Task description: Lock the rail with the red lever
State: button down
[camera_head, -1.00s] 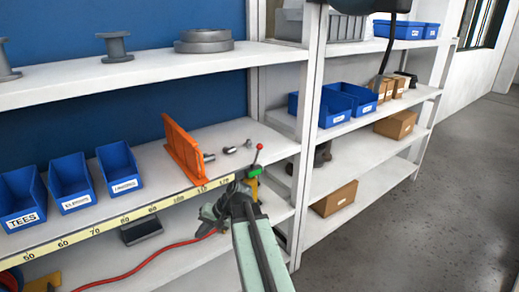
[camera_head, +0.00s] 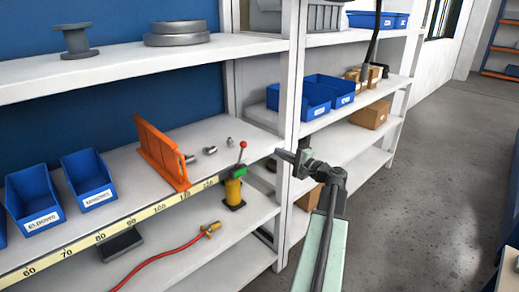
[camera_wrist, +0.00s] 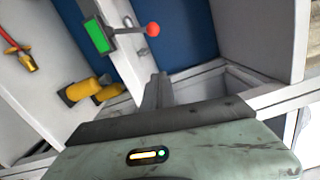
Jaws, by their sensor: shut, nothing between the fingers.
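The red lever (camera_head: 242,146) is a thin stem with a red ball on top, standing upright at the right end of the yellow numbered rail (camera_head: 120,226) along the shelf edge. A green block (camera_head: 239,171) sits at its base, above a yellow body (camera_head: 233,191). In the wrist view the red ball (camera_wrist: 153,29) and green block (camera_wrist: 97,36) show at the top, beyond my fingers. My gripper (camera_head: 282,155) is to the right of the lever, apart from it, its fingers together and empty. The fingers also show in the wrist view (camera_wrist: 157,90).
A white shelf post (camera_head: 289,90) stands close behind my gripper. An orange bracket (camera_head: 162,152) and small metal fittings (camera_head: 210,150) lie on the shelf to the left. A red hose (camera_head: 160,255) runs along the shelf below. The floor (camera_head: 430,180) at right is open.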

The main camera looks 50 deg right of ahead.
jog(key=w+a, duration=0.3)
jog(key=w, duration=0.7)
jog(key=shift+w+a+r+p, duration=0.3)
jog(key=shift+a+p, duration=0.05)
